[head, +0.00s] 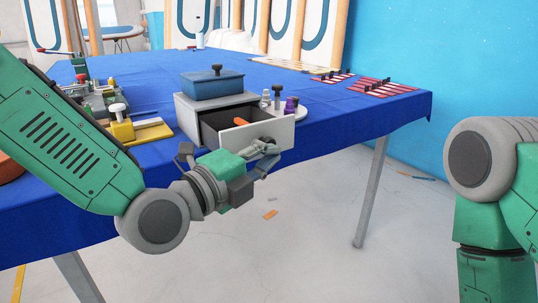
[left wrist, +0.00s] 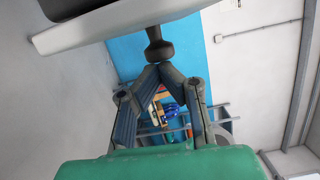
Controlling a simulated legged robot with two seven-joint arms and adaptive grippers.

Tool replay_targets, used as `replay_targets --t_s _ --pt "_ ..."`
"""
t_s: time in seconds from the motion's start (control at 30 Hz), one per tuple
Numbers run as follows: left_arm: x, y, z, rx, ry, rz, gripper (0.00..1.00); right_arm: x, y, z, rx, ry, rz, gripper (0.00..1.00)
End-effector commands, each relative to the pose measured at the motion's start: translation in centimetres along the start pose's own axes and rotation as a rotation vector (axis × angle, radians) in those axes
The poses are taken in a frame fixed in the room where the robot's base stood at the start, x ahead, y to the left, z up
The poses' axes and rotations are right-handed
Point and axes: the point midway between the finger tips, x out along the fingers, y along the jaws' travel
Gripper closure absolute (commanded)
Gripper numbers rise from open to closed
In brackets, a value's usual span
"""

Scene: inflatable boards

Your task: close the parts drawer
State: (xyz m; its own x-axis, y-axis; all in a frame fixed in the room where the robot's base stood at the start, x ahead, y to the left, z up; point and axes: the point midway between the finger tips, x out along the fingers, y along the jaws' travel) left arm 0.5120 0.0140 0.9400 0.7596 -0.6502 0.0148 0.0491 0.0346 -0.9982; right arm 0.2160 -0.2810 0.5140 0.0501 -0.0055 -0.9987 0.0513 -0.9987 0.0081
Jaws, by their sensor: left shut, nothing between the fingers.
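The parts drawer (head: 282,130) is pulled out of a small grey cabinet (head: 187,117) on the blue-covered table. An orange item (head: 241,121) lies inside it. My left gripper (head: 268,150) is at the drawer's front, low and on the near side, with its fingers shut and empty. In the left wrist view, the pale drawer front (left wrist: 120,28) crosses the top, and its dark knob (left wrist: 158,48) sticks out just beyond my shut fingertips (left wrist: 160,68). I cannot tell whether they touch. My right gripper is out of view; only part of the right arm shows.
A blue lidded box (head: 212,85) stands on the cabinet. Small bottles (head: 277,98) stand close to the drawer's right. Red strips (head: 380,87) lie farther back. The floor before the table is mostly clear.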

Motion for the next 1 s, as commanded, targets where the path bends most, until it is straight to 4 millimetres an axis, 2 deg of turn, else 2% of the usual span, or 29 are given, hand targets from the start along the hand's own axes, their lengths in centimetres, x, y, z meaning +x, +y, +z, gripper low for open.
replay_targets --t_s 0.07,0.17,0.4,0.57,0.7,1.0 --pt "0.1 0.0 0.2 0.000 0.000 0.000 1.00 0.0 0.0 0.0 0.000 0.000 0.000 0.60" --pt "0.4 0.1 1.6 0.001 -0.003 -0.001 1.00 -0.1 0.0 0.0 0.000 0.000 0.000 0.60" --pt "1.9 0.4 7.8 0.004 -0.004 -0.002 1.00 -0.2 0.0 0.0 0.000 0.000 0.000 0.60" --pt "2.6 0.7 10.7 0.002 -0.003 -0.001 1.00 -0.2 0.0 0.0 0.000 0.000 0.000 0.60" --pt "2.7 0.7 11.5 0.000 -0.002 0.000 1.00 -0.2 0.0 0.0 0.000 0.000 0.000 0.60" --pt "2.8 0.7 11.8 -0.001 -0.007 -0.002 1.00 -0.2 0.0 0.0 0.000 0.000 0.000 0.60"
